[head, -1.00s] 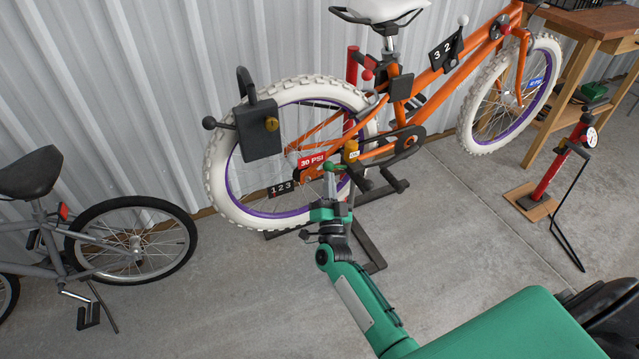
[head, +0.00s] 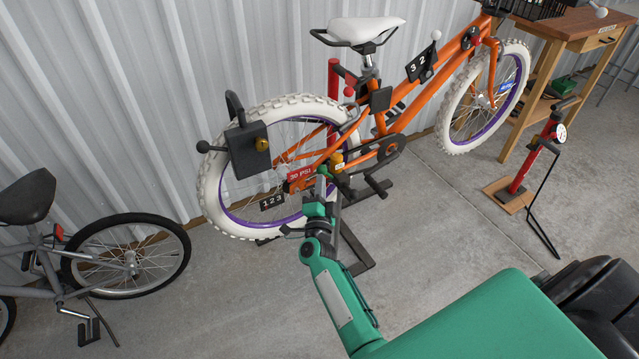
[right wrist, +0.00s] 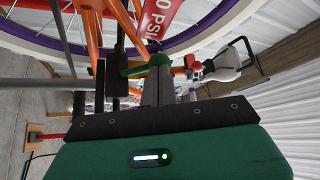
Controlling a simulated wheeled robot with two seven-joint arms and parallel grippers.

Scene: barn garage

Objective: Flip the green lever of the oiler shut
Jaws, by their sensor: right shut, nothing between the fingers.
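The oiler, with a small amber body (head: 337,160), sits by the rear wheel hub of the orange bike. Its green lever (head: 322,170) shows just left of and below the amber part. In the right wrist view the lever (right wrist: 134,71) is a short green bar with a rounded green knob, right at my fingertips. My right gripper (head: 320,188) is shut and empty, its fingers pointing up at the lever from below. In the right wrist view the closed fingers (right wrist: 157,84) overlap the knob; I cannot tell whether they touch. My left gripper is not in view.
A red 30 PSI tag (head: 300,177) and a 123 tag (head: 272,201) hang close by. A grey bike (head: 125,262) stands left, a red pump (head: 535,150) right.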

